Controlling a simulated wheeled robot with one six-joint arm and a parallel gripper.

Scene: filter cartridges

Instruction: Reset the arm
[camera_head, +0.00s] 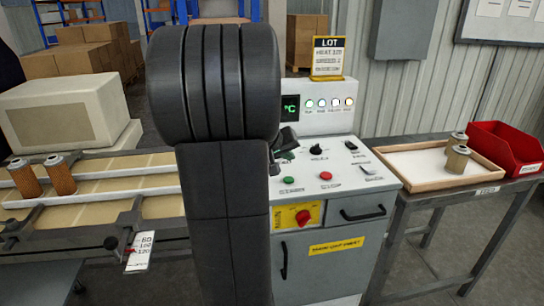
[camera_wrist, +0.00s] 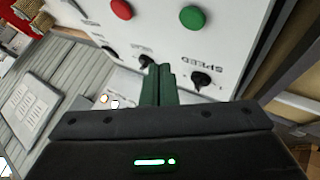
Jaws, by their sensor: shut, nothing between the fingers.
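My gripper (camera_wrist: 158,85) shows in the wrist view with its dark green fingers together and nothing between them. The fingers are in front of a white control panel (camera_wrist: 165,40). I cannot tell whether they touch it. In the head view my arm fills the middle of the picture. Only a small part of my gripper (camera_head: 285,140) shows at its right edge, over the panel. The panel has a green button (camera_head: 289,180), a red button (camera_head: 326,175) and a black knob (camera_head: 318,148). A knob marked SPEED (camera_wrist: 203,79) is right of the fingers in the wrist view.
On the left, a conveyor (camera_head: 120,162) carries brown filter cartridges (camera_head: 60,176). On the right, a table (camera_head: 418,204) holds a wooden tray (camera_head: 425,184) with cartridges (camera_head: 457,160) and a red bin (camera_head: 505,150). A LOT sign (camera_head: 328,57) stands on the machine. My arm hides the machine's left side.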

